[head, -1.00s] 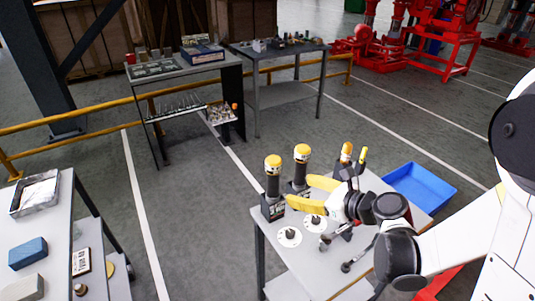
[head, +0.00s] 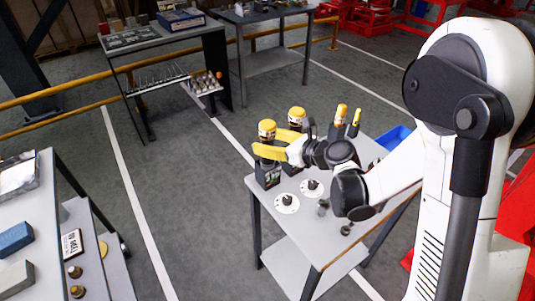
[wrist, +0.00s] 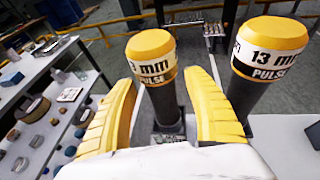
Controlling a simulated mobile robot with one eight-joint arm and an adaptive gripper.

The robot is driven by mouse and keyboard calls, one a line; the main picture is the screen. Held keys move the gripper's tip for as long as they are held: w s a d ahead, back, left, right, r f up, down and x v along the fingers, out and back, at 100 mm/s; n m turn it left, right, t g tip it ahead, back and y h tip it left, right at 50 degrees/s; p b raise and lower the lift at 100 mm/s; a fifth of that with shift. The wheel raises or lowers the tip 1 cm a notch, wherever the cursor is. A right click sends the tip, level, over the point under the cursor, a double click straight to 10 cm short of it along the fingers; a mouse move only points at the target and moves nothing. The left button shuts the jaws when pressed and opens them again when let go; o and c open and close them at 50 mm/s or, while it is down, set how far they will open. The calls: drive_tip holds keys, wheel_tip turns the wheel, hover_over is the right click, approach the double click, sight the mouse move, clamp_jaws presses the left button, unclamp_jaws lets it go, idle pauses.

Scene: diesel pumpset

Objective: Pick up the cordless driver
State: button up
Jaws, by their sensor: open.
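Two upright cordless drivers with yellow caps stand at the back left of the small grey table. The left driver (head: 267,131) shows in the wrist view (wrist: 154,62) with "mm PULSE" on its band. The other driver (head: 296,118) is to its right and reads "13 mm PULSE" in the wrist view (wrist: 268,52). My gripper (head: 274,145) is open at the left driver, below its cap. In the wrist view, its yellow fingers (wrist: 160,88) are on either side of the left driver's dark body. Contact cannot be told.
Two white discs with dark knobs (head: 287,203) (head: 311,188) lie on the small table (head: 310,240). Two slimmer yellow-topped tools (head: 341,112) (head: 355,118) stand to the right, near a blue bin (head: 393,137). A grey bench (head: 45,185) stands at left. Open floor lies between.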

drive_tip(key=shift+w+a+f, duration=0.15)
drive_tip(key=shift+w+a, duration=0.1)
drive_tip(key=shift+c, duration=0.3)
clamp_jaws()
wheel_tip(320, 180, up, 18)
drive_tip(key=p, duration=0.7)
